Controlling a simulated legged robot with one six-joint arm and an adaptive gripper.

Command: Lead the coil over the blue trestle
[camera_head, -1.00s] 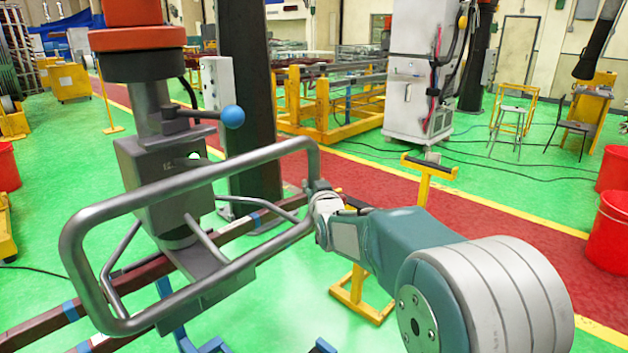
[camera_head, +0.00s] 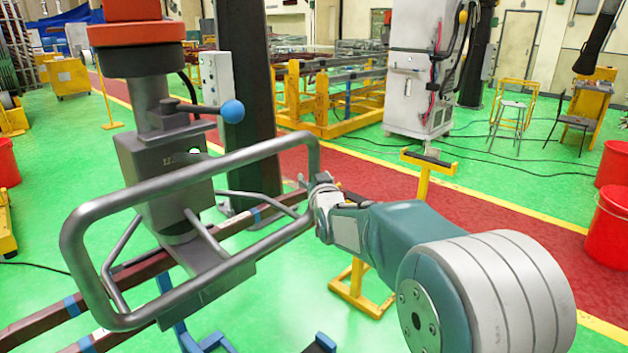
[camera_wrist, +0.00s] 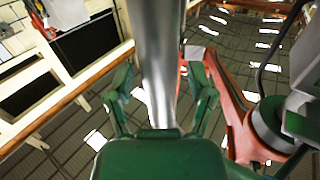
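The coil (camera_head: 38,328), dark red-brown bars with blue tape bands, runs slanting from the lower left towards the middle of the head view. It hangs under a grey lifting clamp (camera_head: 167,185), whose block hides part of it. The clamp carries a grey tubular handle frame (camera_head: 190,180). My gripper (camera_head: 320,190) is at the right end of this frame. In the wrist view its green fingers (camera_wrist: 160,95) stand on both sides of the grey tube (camera_wrist: 159,50), closed around it. The blue trestle (camera_head: 212,343) shows only in part at the bottom edge, below the coil and clamp.
A yellow stand (camera_head: 424,180) with a dark top stands right of my gripper, behind my arm. A dark column (camera_head: 246,100) rises behind the clamp. Red bins (camera_head: 608,228) stand at the right edge.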

